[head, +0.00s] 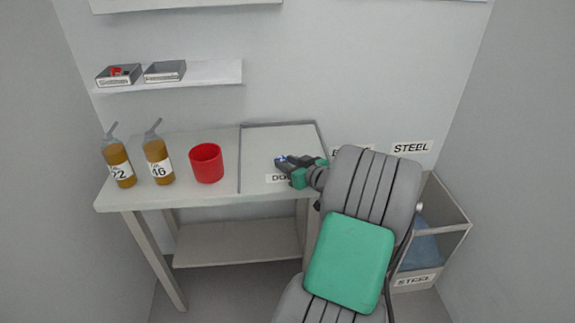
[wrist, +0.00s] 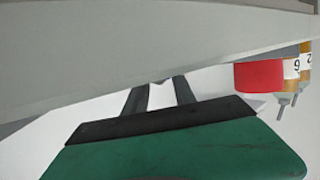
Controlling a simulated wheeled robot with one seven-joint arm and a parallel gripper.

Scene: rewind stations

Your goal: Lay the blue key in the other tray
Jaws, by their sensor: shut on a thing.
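My gripper (head: 284,162) is over the right part of the table in the head view, shut on the blue key (head: 281,158). Only a small blue bit of the key shows at the fingertips. In the wrist view the two dark fingers of my gripper (wrist: 161,84) point away, and the key is mostly hidden. Two small grey trays stand on the wall shelf. The left tray (head: 119,81) has something red in it. The right tray (head: 165,77) shows nothing that I can make out inside.
The wall shelf (head: 215,73) is above the table (head: 220,197). Two amber bottles (head: 118,165) (head: 158,160) and a red cup (head: 207,164) stand on the table's left part. A raised divider (head: 240,160) is left of my gripper. A bin labelled STEEL (head: 440,256) stands right.

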